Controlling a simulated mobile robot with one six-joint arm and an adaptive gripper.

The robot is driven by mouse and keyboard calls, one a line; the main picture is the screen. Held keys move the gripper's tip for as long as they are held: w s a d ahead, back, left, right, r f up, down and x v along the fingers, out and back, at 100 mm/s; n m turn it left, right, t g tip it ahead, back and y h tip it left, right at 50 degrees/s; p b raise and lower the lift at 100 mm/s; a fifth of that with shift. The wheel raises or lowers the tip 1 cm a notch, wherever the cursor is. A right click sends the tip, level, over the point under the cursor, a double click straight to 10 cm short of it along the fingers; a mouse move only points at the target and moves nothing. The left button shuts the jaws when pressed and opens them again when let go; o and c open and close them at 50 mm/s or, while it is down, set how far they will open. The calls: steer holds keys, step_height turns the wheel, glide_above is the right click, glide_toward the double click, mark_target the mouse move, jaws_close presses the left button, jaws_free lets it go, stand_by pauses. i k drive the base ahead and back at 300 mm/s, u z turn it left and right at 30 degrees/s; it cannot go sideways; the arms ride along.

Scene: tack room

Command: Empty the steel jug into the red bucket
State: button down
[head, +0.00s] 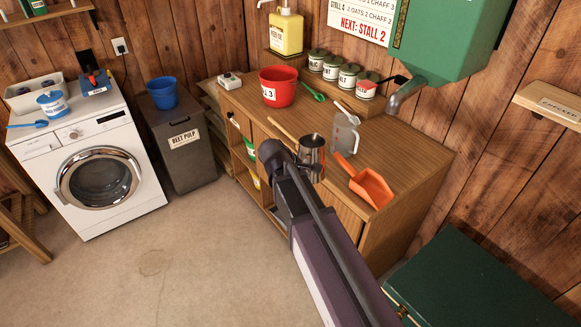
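The steel jug (313,152) is upright at the front edge of the wooden cabinet top, beside the end of my arm. I cannot tell whether it rests on the top or is held just above it. Its contents are not clear. My gripper (297,165) is at the jug's near left side; its fingers are mostly hidden by my own wrist, so its grip does not show. The red bucket (278,88) stands upright on the cabinet top, farther back and left of the jug. A label faces front and its inside is largely out of sight.
A wooden stick (284,129) lies between jug and bucket. A green scoop (314,92) lies beside the bucket. Canisters (332,69) and a green hopper (452,45) stand behind.

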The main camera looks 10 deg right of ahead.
mark_target(279, 87)
steer(key=k, duration=0.65)
steer(key=u, duration=0.45)
steer(key=i, duration=0.75)
steer(key=u, duration=0.45)
steer(key=i, duration=0.65)
steer(key=z, duration=0.05)
